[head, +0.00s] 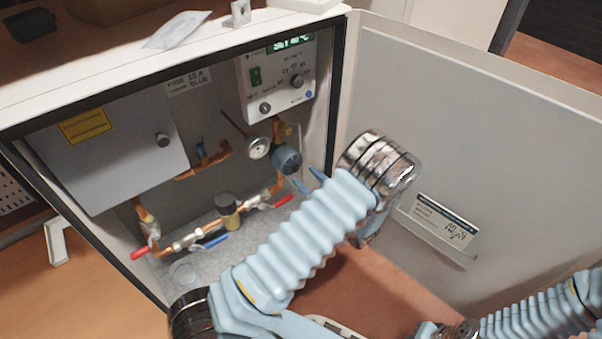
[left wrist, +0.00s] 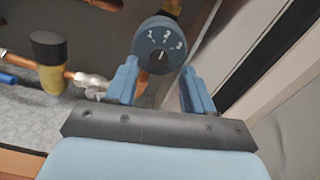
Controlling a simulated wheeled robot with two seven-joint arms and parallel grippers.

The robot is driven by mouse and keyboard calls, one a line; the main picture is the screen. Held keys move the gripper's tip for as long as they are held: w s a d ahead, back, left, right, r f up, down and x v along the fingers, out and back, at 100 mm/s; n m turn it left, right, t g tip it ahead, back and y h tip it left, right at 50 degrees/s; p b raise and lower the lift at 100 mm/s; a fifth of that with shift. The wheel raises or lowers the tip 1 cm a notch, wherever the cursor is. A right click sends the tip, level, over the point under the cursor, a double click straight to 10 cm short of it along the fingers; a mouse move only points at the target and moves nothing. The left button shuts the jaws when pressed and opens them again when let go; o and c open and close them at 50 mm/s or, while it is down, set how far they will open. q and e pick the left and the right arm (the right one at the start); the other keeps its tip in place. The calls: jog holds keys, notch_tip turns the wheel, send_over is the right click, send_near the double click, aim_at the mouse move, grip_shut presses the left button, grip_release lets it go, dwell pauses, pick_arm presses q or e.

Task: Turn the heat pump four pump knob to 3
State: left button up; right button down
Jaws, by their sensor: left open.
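The pump knob (left wrist: 160,48) is a round blue-grey dial marked 1, 2, 3, with a dark slot at its centre; in the left wrist view it faces me. In the head view the blue pump (head: 288,160) sits on the copper pipe inside the open heat pump cabinet (head: 338,60). My left gripper (left wrist: 160,85) is open, with its two blue fingers below and to either side of the dial; nothing is between the fingertips. In the head view its fingertips (head: 308,181) are just below and right of the pump. My right arm shows at lower right, but its gripper is not clearly visible.
A control panel (head: 276,80) with a green display is above the pump. A pressure gauge (head: 258,148) sits beside it. Pipes with red-handled (head: 283,201) and blue-handled (head: 215,241) valves run below. The open cabinet door (head: 480,130) stands at the right. A grey box (head: 110,140) is on the left.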

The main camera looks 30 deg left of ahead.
aim_at(296, 169)
pick_arm(q)
jog(key=shift+x, duration=1.8)
jog(key=shift+s, duration=0.1)
jog(key=shift+c, duration=0.2)
grip_shut()
